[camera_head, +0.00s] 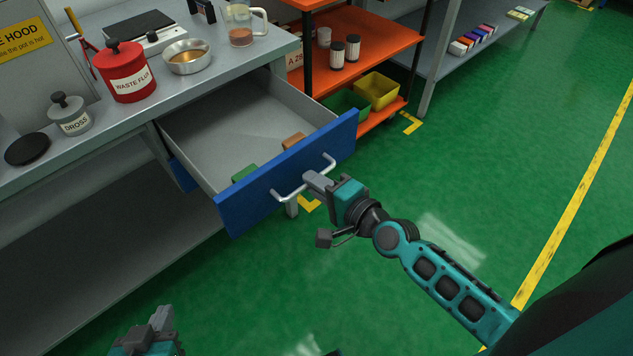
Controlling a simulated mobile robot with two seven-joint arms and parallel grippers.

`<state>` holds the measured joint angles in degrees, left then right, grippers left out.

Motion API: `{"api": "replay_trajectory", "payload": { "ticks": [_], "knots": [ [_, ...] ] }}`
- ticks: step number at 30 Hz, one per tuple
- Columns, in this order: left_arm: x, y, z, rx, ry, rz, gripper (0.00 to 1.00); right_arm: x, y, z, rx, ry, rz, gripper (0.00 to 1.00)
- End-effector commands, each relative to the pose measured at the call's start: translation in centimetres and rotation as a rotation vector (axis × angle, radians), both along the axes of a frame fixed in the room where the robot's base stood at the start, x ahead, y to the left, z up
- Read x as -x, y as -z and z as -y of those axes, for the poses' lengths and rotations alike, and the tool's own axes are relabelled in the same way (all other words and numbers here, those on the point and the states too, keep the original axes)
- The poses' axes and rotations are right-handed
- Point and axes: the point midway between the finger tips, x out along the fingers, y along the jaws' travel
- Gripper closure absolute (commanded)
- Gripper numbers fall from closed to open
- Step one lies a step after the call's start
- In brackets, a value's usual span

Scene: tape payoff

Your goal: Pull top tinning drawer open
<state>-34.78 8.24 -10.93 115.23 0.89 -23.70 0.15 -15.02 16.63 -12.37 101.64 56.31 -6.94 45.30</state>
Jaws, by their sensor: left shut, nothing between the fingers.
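The top drawer (285,172), with a blue front and grey inside, stands well out from the grey bench. A green block (244,173) and a brown block (293,140) lie in it near the front. A silver bar handle (290,194) runs across the front. My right gripper (316,181) is at the middle of this handle, its fingers closed around the bar. My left gripper (160,319) is low at the bottom left, away from the drawer, shut and empty; its lower part is cut off by the picture edge.
On the bench stand a red waste flux pot (124,72), a grey dross pot (70,114), a steel bowl (187,57) and a glass jug (241,24). An orange shelf cart (385,40) stands behind the drawer. The green floor in front is clear.

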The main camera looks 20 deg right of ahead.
Motion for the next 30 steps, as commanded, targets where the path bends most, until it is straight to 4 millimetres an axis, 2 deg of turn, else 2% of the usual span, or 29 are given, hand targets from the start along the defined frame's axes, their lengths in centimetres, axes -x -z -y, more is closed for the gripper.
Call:
{"api": "replay_trajectory", "payload": {
  "ticks": [1,7,17,20,30],
  "knots": [
    [0.0,0.0,0.0,-0.001,0.001,0.000,1.00,0.0,0.0,0.0,-0.001,-0.001,-0.001,0.82],
    [0.0,0.0,-0.1,-0.003,0.002,0.000,1.00,0.0,0.0,0.0,0.000,0.000,0.000,0.64],
    [0.0,0.0,-0.1,-0.003,0.003,0.000,1.00,0.5,-0.1,0.2,0.001,0.001,0.000,0.64],
    [0.0,-0.1,-0.1,-0.003,0.002,0.000,1.00,1.6,-0.3,0.6,0.003,0.000,-0.001,0.64],
    [0.0,0.0,-0.1,-0.004,0.003,0.001,1.00,7.9,-1.6,2.8,0.003,-0.002,-0.004,0.64]
  ]
}}
